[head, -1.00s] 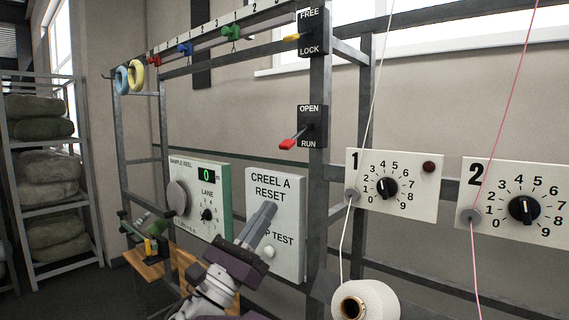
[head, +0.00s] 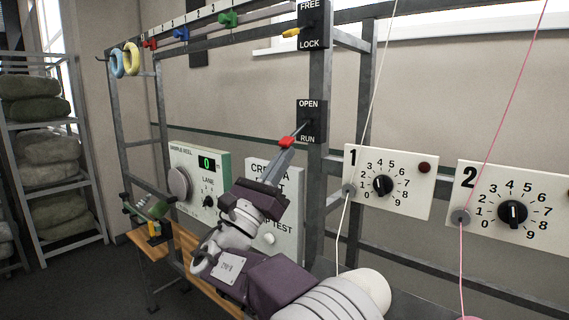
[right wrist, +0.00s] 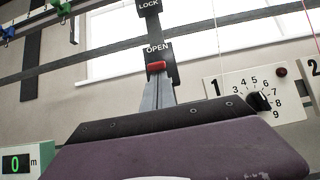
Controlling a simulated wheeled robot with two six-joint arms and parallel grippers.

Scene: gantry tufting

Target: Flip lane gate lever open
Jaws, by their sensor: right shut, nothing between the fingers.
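The lane gate lever with a red tip (head: 287,141) sits on a black plate marked OPEN above and RUN below (head: 311,112), on the frame's upright post. The lever points out to the left, with its tip near the RUN end. My right gripper (head: 286,150) is shut and empty, its fingertips just under the red tip, touching or nearly so. In the right wrist view the red tip (right wrist: 156,66) shows right above the closed fingers (right wrist: 158,85), which hide the RUN label. My left gripper is not in view.
A FREE/LOCK plate (head: 312,25) with a yellow-tipped lever is higher on the post. Dial panels 1 (head: 387,182) and 2 (head: 515,208) are to the right. The CREEL A RESET panel (head: 284,220) and sample reel panel (head: 196,160) are behind my arm.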

